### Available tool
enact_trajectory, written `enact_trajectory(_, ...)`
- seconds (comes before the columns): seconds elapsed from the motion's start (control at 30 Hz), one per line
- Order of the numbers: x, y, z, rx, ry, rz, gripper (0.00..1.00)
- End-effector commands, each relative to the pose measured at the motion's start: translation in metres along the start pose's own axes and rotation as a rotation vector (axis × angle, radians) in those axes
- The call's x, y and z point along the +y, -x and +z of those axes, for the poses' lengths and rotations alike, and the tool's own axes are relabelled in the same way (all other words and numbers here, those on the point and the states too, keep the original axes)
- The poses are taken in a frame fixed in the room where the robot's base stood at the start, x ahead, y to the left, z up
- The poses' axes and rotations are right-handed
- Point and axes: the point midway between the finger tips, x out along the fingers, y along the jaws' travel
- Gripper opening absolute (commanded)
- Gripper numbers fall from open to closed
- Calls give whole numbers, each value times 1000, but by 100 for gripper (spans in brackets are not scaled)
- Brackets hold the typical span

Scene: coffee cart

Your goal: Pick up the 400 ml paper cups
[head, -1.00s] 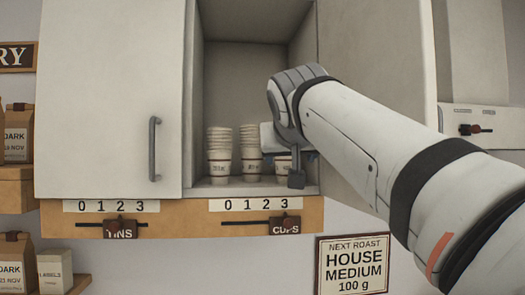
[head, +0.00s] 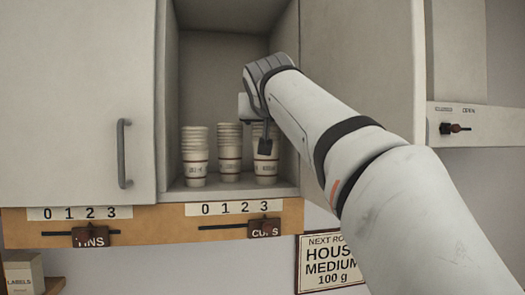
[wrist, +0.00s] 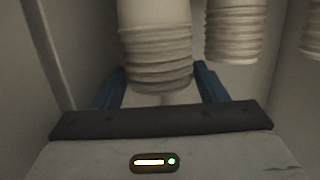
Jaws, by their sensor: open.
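Three stacks of white paper cups stand on the cupboard shelf in the head view: a left stack (head: 195,155), a middle stack (head: 230,150) and a right stack (head: 265,170). Their small labels are too blurred to read, so I cannot tell which are 400 ml. My gripper (head: 264,142) is at the right stack and hides part of it. In the wrist view, my open gripper (wrist: 160,70) has its blue fingers on either side of the nearest stack (wrist: 155,50), with small gaps visible. Two more stacks show to the right there, the nearer one (wrist: 235,35) partly cut off.
The cupboard's side walls enclose the stacks; a closed door (head: 75,100) is at left and an open door (head: 360,65) at right. Slider labels (head: 248,208) run along the board below. The upper cupboard space is empty.

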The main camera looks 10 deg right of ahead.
Motion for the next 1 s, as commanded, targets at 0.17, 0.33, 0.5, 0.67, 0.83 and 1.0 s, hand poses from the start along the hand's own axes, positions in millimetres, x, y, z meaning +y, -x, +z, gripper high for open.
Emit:
enact_trajectory(0.17,0,-1,0,1,0,0,66)
enact_trajectory(0.33,0,-1,0,1,0,0,56)
enact_trajectory(0.5,1,-1,0,0,0,1,42)
enact_trajectory(0.67,1,-1,0,0,-1,1,29)
enact_trajectory(0.83,1,-1,0,0,-1,2,21)
enact_trajectory(1.0,1,-1,0,0,-1,2,21)
